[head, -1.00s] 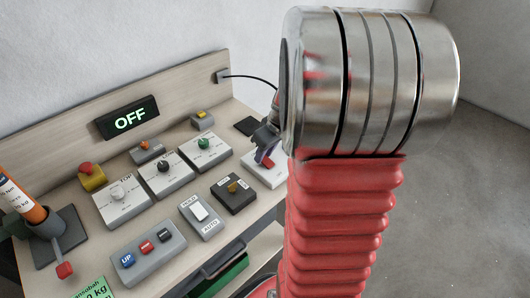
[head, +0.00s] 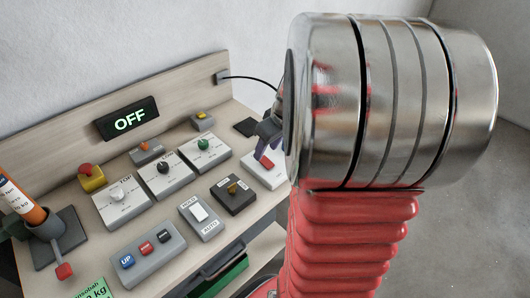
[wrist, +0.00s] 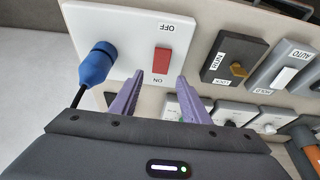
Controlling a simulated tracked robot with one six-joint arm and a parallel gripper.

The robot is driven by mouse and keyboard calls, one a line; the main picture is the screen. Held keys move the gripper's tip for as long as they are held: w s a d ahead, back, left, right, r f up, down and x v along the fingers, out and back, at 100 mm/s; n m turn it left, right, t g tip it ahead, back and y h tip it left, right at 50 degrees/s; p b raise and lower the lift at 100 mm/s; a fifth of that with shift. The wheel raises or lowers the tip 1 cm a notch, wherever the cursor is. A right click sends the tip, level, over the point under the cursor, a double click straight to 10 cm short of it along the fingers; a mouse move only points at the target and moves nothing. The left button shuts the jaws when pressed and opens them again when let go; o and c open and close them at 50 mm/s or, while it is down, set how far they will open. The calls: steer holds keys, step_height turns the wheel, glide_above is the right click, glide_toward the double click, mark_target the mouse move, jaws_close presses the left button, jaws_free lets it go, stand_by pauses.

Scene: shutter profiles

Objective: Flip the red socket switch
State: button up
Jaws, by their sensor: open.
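The red socket switch (wrist: 163,61) is a red rocker on a white socket plate (wrist: 120,28), between the printed words OFF and ON. I cannot tell which side is pressed in. A blue plug (wrist: 97,64) sits in the same plate. The red switch also shows in the head view (head: 266,161), at the right of the bench. My gripper (wrist: 160,76) is open and empty, its purple fingers pointing at the plate near the ON end of the switch. In the head view my gripper (head: 269,128) is partly hidden by my metal wrist link, just above the plate.
The RUN/LOCK box (wrist: 232,57) and the AUTO/HOLD switch (wrist: 284,68) stand beside the socket plate. A lit OFF display (head: 129,120) is on the back panel. Knob boxes, a button box (head: 148,248) and an orange cylinder (head: 22,200) stand further left.

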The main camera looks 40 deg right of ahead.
steer(key=v, duration=0.9)
steer(key=shift+r, duration=0.4)
steer(key=shift+s+m, duration=0.15)
steer(key=shift+m, duration=0.15)
steer(key=s+a, duration=0.3)
steer(key=a, duration=1)
steer(key=s+a+r+t, duration=0.1)
steer(key=s+a, duration=0.3)
steer(key=a, duration=1)
steer(key=shift+s, duration=0.2)
steer(key=shift+a+r, duration=0.1)
steer(key=shift+a, duration=0.05)
